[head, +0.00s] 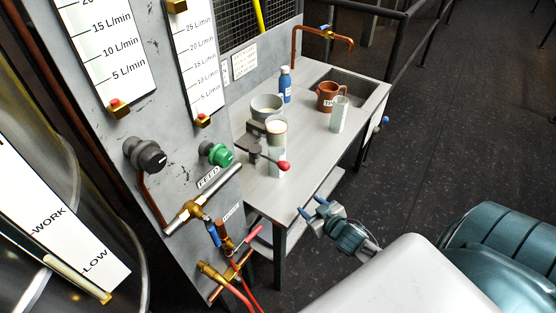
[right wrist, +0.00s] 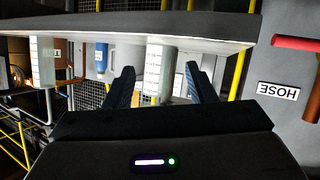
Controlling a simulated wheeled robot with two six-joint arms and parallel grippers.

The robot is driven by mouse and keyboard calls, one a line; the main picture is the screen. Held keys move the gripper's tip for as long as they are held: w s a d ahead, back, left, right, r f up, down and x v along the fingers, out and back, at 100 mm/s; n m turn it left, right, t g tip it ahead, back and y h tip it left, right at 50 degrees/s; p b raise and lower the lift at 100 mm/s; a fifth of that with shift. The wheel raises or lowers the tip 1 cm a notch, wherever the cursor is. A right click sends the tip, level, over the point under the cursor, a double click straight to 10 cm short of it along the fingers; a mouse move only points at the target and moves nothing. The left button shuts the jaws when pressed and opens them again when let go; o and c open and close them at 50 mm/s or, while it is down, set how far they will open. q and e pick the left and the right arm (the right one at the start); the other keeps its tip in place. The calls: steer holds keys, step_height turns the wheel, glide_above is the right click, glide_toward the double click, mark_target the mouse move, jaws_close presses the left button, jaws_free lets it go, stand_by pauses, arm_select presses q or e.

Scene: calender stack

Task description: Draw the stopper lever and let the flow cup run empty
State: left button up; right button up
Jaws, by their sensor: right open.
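The flow cup (head: 277,132) is held in a dark stand on the bench, with pale contents showing at its top. The stopper lever is a thin rod with a red knob (head: 284,166), reaching out to the right below the cup. A clear measuring glass (head: 276,168) stands under the cup, partly behind the lever. My right gripper (head: 312,208) is open and empty, apart from the lever, in front of the bench's near edge. In the right wrist view its fingers (right wrist: 162,88) are spread, with a pale graduated vessel (right wrist: 158,70) beyond them. My left gripper is out of view.
The grey bench (head: 308,133) also carries a pot (head: 267,103), a blue bottle (head: 285,86), a brown mug (head: 326,95) and a clear glass (head: 339,116). A panel with valves, knobs (head: 218,154) and pipes stands left. Floor to the right is open.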

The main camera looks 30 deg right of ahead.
mark_target(277, 162)
steer(key=w+r+n+t+y+p, duration=0.25)
steer(key=w+r+n+y, duration=0.2)
steer(key=r+y, duration=0.5)
steer(key=shift+n+t+h, duration=0.25)
steer(key=shift+h, duration=0.7)
steer(key=x, duration=0.3)
steer(key=r+p+x, duration=0.1)
steer(key=x, duration=0.2)
steer(key=p+x, duration=0.1)
steer(key=x, duration=0.2)
steer(key=shift+a+r, duration=0.2)
steer(key=shift+r, duration=0.1)
steer(key=shift+w+a+f, duration=0.1)
steer(key=shift+w+a, duration=0.05)
steer(key=shift+w, duration=0.2)
jaws_close()
